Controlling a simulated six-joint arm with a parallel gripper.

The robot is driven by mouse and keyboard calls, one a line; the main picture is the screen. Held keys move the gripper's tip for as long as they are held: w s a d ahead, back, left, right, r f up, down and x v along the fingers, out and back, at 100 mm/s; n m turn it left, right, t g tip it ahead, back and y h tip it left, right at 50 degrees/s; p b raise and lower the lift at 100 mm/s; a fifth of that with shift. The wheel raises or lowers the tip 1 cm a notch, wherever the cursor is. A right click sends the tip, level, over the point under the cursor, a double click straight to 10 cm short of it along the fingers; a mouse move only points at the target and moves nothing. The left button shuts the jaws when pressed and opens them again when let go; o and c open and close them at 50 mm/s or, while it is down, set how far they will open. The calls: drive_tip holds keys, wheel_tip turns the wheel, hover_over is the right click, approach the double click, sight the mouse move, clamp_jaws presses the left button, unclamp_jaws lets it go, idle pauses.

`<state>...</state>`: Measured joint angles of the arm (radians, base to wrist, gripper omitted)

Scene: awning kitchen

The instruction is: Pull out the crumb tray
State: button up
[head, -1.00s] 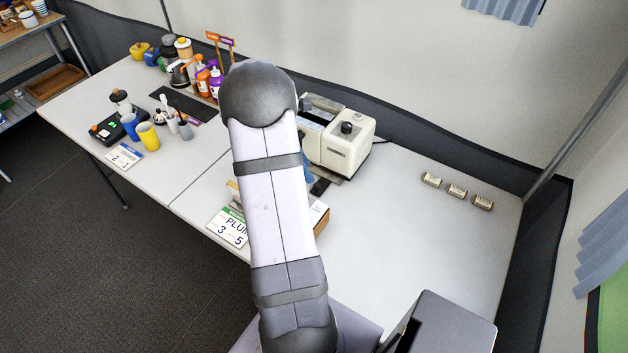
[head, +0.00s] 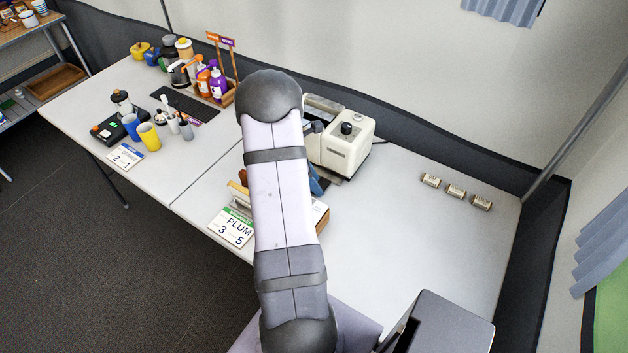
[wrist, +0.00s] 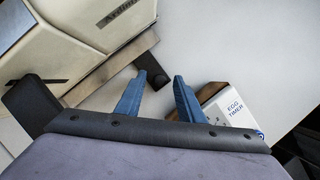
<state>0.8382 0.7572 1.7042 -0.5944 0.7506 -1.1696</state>
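The cream toaster (head: 343,146) stands on the table, and its side fills the upper left of the wrist view (wrist: 75,30). The crumb tray shows as a brownish metal strip (wrist: 108,72) along the toaster's base, with a dark tab (wrist: 148,66) at its near end. My gripper (wrist: 159,77) has two blue fingers set apart, with nothing seen held between them. The fingertips are close to the dark tab; I cannot tell whether they touch it. In the head view a blue finger (head: 317,182) shows beside my arm, which hides most of the gripper.
A box with a white "EGG TIMER" label (wrist: 230,108) lies close to the right finger. Small labelled blocks (head: 456,191) lie to the right. The table between the toaster and those blocks is clear.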

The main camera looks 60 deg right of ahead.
clamp_jaws()
drive_tip(key=shift+a+r+p, duration=0.1)
drive_tip(key=shift+a+p, duration=0.2)
drive_tip(key=shift+a, duration=0.55)
unclamp_jaws()
drive_tip(key=shift+d, duration=0.1)
